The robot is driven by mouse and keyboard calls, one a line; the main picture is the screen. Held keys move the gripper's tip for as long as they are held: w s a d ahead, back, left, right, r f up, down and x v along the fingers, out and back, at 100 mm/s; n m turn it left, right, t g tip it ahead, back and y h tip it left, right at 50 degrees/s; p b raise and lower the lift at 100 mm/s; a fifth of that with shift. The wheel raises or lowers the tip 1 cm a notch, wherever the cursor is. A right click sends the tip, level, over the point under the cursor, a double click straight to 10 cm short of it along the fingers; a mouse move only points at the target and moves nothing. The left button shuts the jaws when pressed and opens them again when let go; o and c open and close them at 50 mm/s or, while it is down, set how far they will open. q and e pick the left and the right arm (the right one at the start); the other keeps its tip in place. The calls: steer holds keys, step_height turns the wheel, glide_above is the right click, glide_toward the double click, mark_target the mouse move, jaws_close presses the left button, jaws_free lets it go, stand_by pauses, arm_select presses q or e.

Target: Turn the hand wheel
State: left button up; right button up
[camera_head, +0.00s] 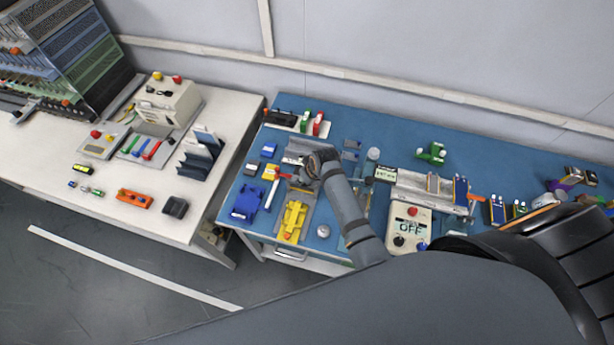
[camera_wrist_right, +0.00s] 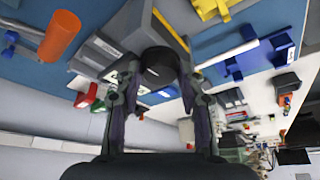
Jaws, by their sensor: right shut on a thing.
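My right gripper (camera_head: 312,162) reaches over the blue workbench (camera_head: 395,130) from the lower right in the head view. In the right wrist view, the fingers of the right gripper (camera_wrist_right: 159,78) stand on both sides of a dark round part, which I take for the hand wheel (camera_wrist_right: 158,62), and are closed on it. The wheel sits on a grey block-like device (camera_wrist_right: 146,24). In the head view the gripper and arm hide the wheel. My left gripper is not in view.
A yellow fixture (camera_head: 291,220) and a blue holder (camera_head: 246,203) lie left of my arm. A white table (camera_head: 125,185) with a tester stands further left.

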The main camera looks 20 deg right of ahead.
steer(key=shift+r+m, duration=0.1)
steer(key=shift+m, duration=0.5)
steer(key=shift+w, duration=0.1)
steer(key=o, duration=1.2)
steer(key=shift+h, duration=0.3)
steer(key=shift+s+r, duration=0.25)
steer(key=shift+r, duration=0.15)
steer(key=s, duration=0.4)
steer(key=s+d, duration=0.1)
steer(key=s, duration=0.7)
steer(key=shift+d+r, duration=0.1)
steer(key=shift+d, duration=0.3)
